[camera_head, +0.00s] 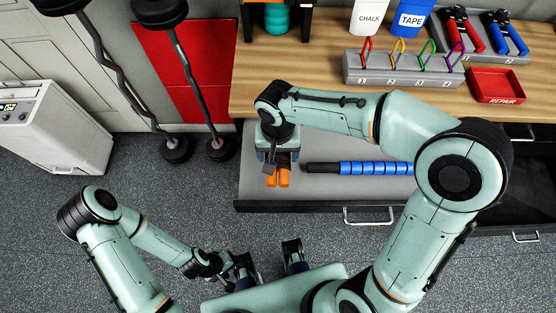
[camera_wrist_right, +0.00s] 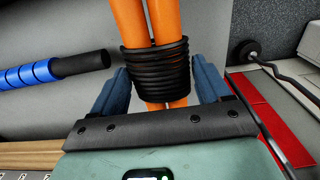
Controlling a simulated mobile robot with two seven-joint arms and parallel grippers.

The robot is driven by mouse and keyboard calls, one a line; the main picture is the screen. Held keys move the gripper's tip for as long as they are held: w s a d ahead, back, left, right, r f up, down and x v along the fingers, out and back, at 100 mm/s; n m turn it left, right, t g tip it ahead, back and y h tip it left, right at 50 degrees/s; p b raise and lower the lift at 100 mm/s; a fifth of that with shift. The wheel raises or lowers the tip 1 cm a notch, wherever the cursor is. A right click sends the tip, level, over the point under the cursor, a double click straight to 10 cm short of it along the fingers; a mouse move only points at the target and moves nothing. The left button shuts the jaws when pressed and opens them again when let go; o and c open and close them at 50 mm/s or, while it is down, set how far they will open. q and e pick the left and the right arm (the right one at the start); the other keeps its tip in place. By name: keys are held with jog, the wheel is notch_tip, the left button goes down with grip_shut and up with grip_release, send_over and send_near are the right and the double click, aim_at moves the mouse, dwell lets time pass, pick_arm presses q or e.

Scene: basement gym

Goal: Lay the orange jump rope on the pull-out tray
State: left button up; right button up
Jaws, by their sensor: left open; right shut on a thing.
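The jump rope has orange handles (camera_head: 278,178) and a black coil (camera_wrist_right: 155,70) wrapped around them. My right gripper (camera_head: 277,157) is shut on the coil, with one blue finger on each side in the right wrist view. The pull-out tray (camera_head: 340,141) is a grey surface, pulled out below the workbench. The rope is over the left part of the tray; I cannot tell whether it touches. My left gripper (camera_head: 268,264) is open and empty, low in the head view, in front of the tray and apart from it.
A blue and black massage stick (camera_head: 375,168) lies on the tray right of the rope; it also shows in the right wrist view (camera_wrist_right: 40,72). The workbench (camera_head: 300,75) above holds a hook rack (camera_head: 400,72) and a red repair bin (camera_head: 496,86). Barbells (camera_head: 195,85) stand left.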

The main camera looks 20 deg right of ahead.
aim_at(278, 160)
jog(key=shift+f, duration=2.35)
jog(key=shift+f+b, duration=0.15)
jog(key=shift+b, duration=0.2)
jog(key=o, duration=0.8)
jog(key=shift+f, duration=0.1)
jog(key=o, duration=0.4)
jog(key=shift+c, duration=0.2)
jog(key=shift+r, duration=0.5)
notch_tip(278, 160, up, 12)
jog(key=shift+f+p, duration=0.25)
jog(key=shift+p, duration=0.7)
